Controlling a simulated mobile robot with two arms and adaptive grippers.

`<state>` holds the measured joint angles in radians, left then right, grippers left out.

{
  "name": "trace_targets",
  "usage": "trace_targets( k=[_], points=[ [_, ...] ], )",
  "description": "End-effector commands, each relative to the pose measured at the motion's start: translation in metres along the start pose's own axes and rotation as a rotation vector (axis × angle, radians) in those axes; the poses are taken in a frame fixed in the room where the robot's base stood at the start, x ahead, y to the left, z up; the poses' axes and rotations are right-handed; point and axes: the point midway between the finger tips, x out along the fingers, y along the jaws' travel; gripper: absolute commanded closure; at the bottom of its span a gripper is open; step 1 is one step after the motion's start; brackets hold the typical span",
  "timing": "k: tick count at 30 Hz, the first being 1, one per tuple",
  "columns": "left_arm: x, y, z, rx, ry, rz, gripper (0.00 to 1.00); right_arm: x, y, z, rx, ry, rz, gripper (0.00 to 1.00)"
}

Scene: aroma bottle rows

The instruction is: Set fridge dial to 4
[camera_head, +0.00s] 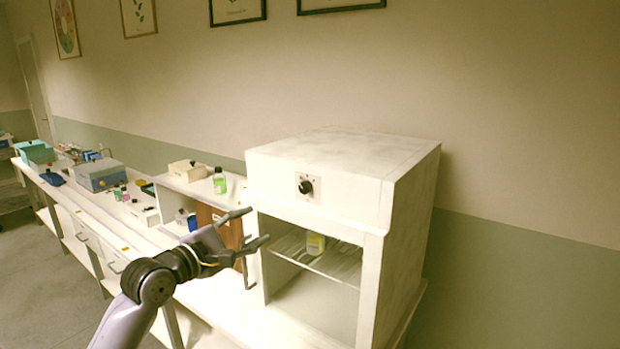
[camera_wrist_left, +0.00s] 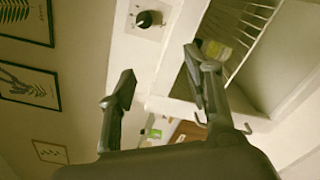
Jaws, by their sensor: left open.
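The fridge (camera_head: 410,215) is a white box on the bench, with an open lower compartment. Its black round dial (camera_head: 306,186) sits on a pale plate on the upper front panel. The dial also shows near the top of the left wrist view (camera_wrist_left: 146,19); its numbers are too small to read. My left gripper (camera_head: 259,226) is open and empty, in front of the fridge's left edge, lower than the dial and to its left. In the left wrist view the two fingers (camera_wrist_left: 160,76) are apart, with the dial beyond them. My right gripper is not in view.
A yellow-labelled bottle (camera_head: 316,243) stands on the wire shelf (camera_head: 338,262) inside the fridge. A green-labelled bottle (camera_head: 219,181) stands on a white cabinet left of the fridge. A blue-grey device (camera_head: 100,175) is farther left. The space before the dial is clear.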

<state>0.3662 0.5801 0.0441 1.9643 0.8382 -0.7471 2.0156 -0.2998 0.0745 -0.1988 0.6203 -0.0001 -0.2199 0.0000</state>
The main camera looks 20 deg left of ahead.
Motion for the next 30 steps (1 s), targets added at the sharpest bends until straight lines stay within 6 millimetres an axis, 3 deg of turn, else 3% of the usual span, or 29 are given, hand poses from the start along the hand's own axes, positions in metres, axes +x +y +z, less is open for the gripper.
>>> trace_targets(
  k=[3,8,21,30],
  points=[
    [-0.007,0.02,0.024,-0.038,-0.037,0.012,0.54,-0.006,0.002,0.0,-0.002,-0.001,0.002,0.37],
    [0.004,0.024,0.028,-0.053,-0.044,0.014,0.54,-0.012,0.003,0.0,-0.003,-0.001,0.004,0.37],
    [0.092,0.026,0.031,-0.049,-0.042,0.013,0.54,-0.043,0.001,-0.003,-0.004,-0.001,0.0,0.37],
    [0.141,0.025,0.033,-0.047,-0.041,0.013,0.54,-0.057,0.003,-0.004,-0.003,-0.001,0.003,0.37]
  ],
)
